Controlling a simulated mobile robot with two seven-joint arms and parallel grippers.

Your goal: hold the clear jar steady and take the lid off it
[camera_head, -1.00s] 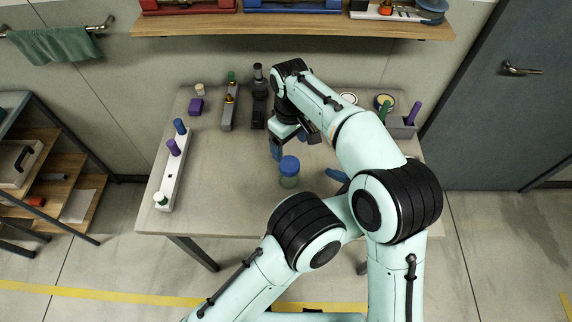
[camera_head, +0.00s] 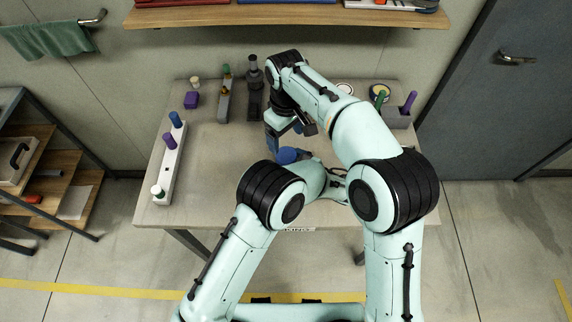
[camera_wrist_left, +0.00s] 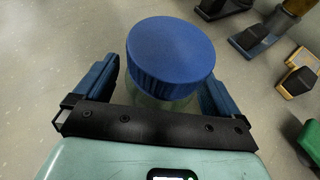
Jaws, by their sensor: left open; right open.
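The clear jar (camera_wrist_left: 165,100) has a ribbed blue lid (camera_wrist_left: 170,52) on it and stands upright on the table. In the head view the blue lid (camera_head: 287,155) shows, while the jar's body is mostly hidden behind my left arm. My left gripper (camera_wrist_left: 158,88) is open, with one blue finger on each side of the jar below the lid; contact cannot be made out. In the head view it is largely hidden by its own arm. My right gripper (camera_head: 273,143) is open, pointing down just behind and left of the lid, apart from it.
A pale rack (camera_head: 170,165) with coloured-capped tubes stands at the table's left. Dark and grey fixtures (camera_head: 254,90) and a purple block (camera_head: 191,100) stand at the back. A grey holder (camera_head: 398,118) with green and purple items is at the back right. The table's left middle (camera_head: 220,155) is clear.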

